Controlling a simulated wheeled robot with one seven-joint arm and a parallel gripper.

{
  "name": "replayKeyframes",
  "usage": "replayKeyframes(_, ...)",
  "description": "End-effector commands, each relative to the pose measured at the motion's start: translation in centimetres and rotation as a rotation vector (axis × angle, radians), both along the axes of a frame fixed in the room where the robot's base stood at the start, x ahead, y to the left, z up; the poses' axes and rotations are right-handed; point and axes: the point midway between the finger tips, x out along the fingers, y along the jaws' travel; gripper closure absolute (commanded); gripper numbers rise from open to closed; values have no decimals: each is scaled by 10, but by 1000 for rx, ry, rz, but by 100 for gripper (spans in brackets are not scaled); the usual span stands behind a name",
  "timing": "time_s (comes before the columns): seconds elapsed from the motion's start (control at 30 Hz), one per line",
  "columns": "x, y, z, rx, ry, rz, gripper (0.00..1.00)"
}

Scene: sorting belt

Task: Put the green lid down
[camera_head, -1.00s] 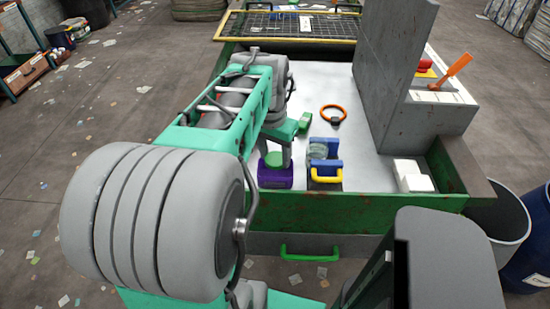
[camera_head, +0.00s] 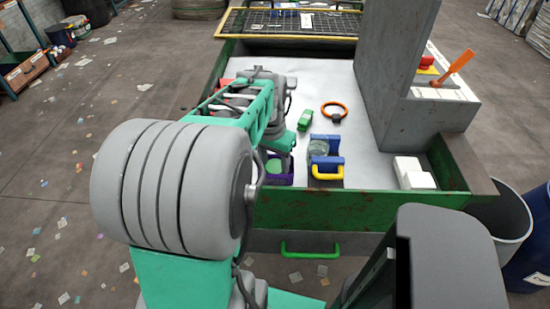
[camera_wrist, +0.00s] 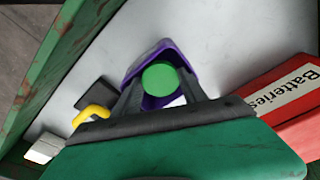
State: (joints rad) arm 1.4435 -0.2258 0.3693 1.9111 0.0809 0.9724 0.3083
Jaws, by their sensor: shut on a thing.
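The green lid (camera_wrist: 159,78) is a round green disc between the two fingers of my gripper (camera_wrist: 160,88) in the wrist view. My gripper is shut on it. The lid shows over the opening of a purple container (camera_wrist: 147,58); I cannot tell whether it touches the inside. In the head view, the lid (camera_head: 274,165) shows within the outline of the purple container (camera_head: 288,180), near the front wall of the belt. My arm hides much of the gripper there.
A green block (camera_head: 305,120) and an orange ring (camera_head: 335,111) lie farther back. A red Batteries box (camera_wrist: 285,100) is close by in the wrist view. White boxes (camera_head: 413,174) sit right.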

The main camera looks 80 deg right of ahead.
Motion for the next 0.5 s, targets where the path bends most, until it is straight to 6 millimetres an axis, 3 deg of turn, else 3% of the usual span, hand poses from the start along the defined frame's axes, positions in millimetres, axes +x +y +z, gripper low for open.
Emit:
replayKeyframes(0.03, 0, 0, 0, 0, 0, 0, 87)
replayKeyframes(0.07, 0, 0, 0, 0, 0, 0, 50)
replayKeyframes(0.1, 0, 0, 0, 0, 0, 0, 46)
replayKeyframes(0.2, 0, 0, 0, 0, 0, 0, 41)
replayKeyframes(0.5, 0, 0, 11, -1, 0, 0, 41)
